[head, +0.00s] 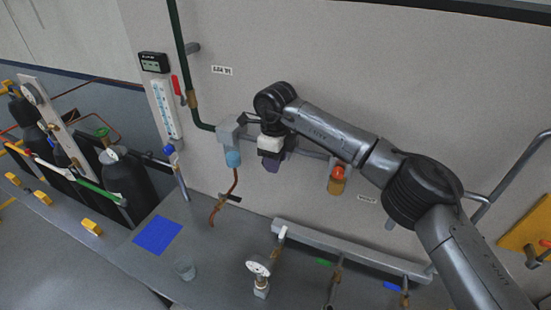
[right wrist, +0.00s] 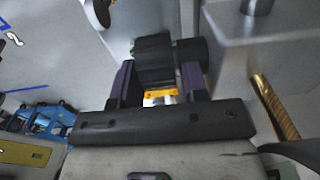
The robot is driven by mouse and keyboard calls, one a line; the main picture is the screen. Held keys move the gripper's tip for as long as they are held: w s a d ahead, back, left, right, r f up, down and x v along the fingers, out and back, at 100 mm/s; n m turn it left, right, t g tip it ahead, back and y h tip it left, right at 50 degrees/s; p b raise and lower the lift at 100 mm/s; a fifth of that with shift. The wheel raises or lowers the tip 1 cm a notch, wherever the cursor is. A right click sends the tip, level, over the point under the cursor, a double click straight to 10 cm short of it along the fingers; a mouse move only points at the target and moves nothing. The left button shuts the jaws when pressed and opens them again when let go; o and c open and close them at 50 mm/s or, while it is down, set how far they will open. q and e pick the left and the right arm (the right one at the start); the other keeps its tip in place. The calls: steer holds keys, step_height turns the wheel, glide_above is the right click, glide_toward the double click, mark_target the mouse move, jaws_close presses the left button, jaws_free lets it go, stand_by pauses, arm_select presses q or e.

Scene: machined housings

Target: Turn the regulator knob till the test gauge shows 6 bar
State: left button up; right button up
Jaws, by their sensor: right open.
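In the right wrist view a black ridged knob (right wrist: 153,60) stands between the two purple fingers of my right gripper (right wrist: 157,82). The fingers are open, one on each side of it; I cannot tell whether they touch it. In the head view my right gripper (head: 271,158) is at the wall pipe line, and the knob is hidden behind the gripper and arm. A small gauge with a white dial (head: 258,268) stands on the bench below; its reading is too small to make out. My left gripper is not in view.
A unit with a blue bowl (head: 233,158) hangs left of the gripper, and one with an orange bowl (head: 337,180) hangs to the right. A grey manifold bar (head: 350,255) runs along the bench.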

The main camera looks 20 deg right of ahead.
steer(key=shift+c, duration=0.4)
steer(key=c, duration=0.6)
steer(key=shift+o, duration=0.2)
steer(key=shift+f+b, duration=0.25)
steer(key=shift+b, duration=0.25)
steer(key=t+y+b, duration=0.1)
steer(key=b, duration=0.2)
steer(key=t+y+b, duration=0.2)
steer(key=b, duration=0.1)
steer(key=shift+s+d+f+t+y+b, duration=0.15)
steer(key=shift+f+t+y+b, duration=0.15)
steer(key=shift+f+b, duration=0.1)
steer(key=shift+r+t+y+b, duration=0.15)
steer(key=shift+t+y+b, duration=0.55)
steer(key=shift+b, duration=0.4)
steer(key=o, duration=0.6)
steer(key=shift+o, duration=0.2)
